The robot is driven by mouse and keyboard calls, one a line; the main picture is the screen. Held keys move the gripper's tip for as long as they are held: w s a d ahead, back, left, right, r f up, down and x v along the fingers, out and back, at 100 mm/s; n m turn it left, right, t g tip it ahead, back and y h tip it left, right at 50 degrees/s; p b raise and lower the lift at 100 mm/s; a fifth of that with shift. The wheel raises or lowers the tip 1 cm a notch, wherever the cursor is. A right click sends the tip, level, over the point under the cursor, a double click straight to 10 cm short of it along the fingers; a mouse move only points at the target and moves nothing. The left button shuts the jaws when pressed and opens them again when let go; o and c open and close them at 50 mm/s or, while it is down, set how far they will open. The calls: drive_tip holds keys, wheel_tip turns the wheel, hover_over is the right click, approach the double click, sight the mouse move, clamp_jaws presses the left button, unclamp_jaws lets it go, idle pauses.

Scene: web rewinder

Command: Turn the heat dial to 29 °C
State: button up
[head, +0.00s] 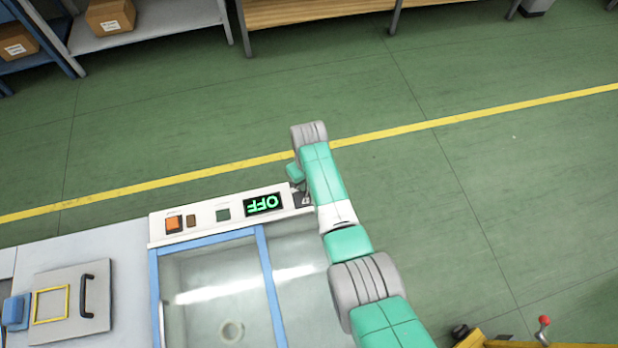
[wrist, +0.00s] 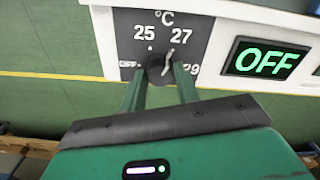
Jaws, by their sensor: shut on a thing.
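The heat dial (wrist: 157,67) is a dark round knob on a dark plate marked OFF, 25, 27 and 29 with °C above. A pale mark at the knob's upper right leans toward 27, but its exact setting is too small to read surely. My gripper (wrist: 160,76) is shut on the knob, one green finger on each side. The display (wrist: 265,60) beside the dial reads OFF in green. In the head view the display (head: 264,205) also reads OFF, upside down, and my arm partly covers the dial plate (head: 303,200).
The white control panel (head: 200,217) also carries an orange button (head: 174,223) and a dark green square (head: 223,215). A blue-framed clear cover (head: 263,270) lies beside it. Open green floor lies beyond the panel, with shelves at the back.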

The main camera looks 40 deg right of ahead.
drive_tip(key=m, duration=1.2)
drive_tip(key=shift+m, duration=0.4)
idle(0.4)
drive_tip(key=o, duration=1)
wheel_tip(320, 180, up, 8)
drive_tip(key=shift+f+p, duration=0.1)
drive_tip(key=shift+p, duration=1.05)
